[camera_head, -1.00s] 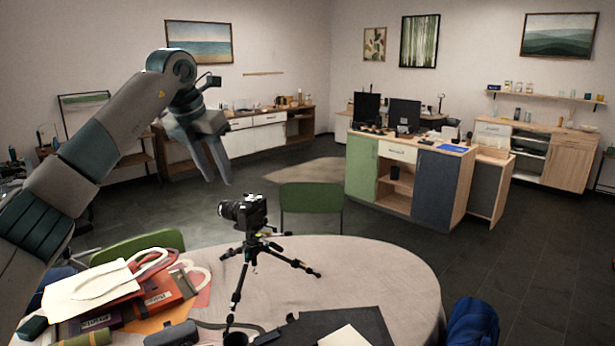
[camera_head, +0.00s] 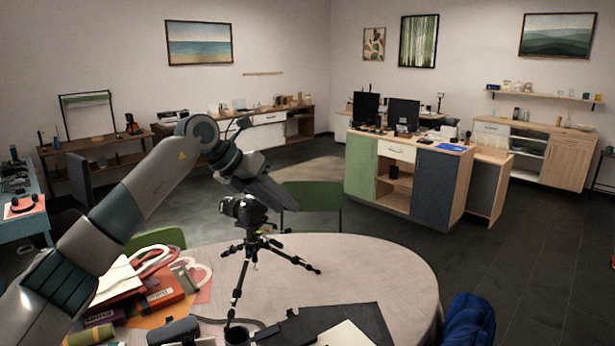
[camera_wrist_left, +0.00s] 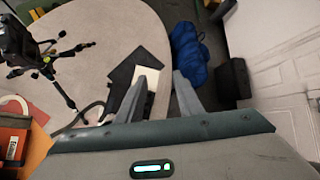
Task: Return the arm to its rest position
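My left arm comes in from the left in the head view, and its left gripper (camera_head: 288,203) hangs over the far side of the round table (camera_head: 385,265), pointing right and down. It is just behind and above the black camera (camera_head: 243,210) on its tripod (camera_head: 245,270). In the left wrist view the two fingers of the gripper (camera_wrist_left: 166,78) are apart with nothing between them, so it is open. The camera shows at the left of the wrist view (camera_wrist_left: 14,42). My right gripper is not in view.
Bags and red folders (camera_head: 165,290), a grey case (camera_head: 175,330) and a dark sheet (camera_head: 345,325) lie on the table. A green chair (camera_head: 312,203) stands behind it, and a blue bundle (camera_head: 468,322) is at its right. The table's right side is clear.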

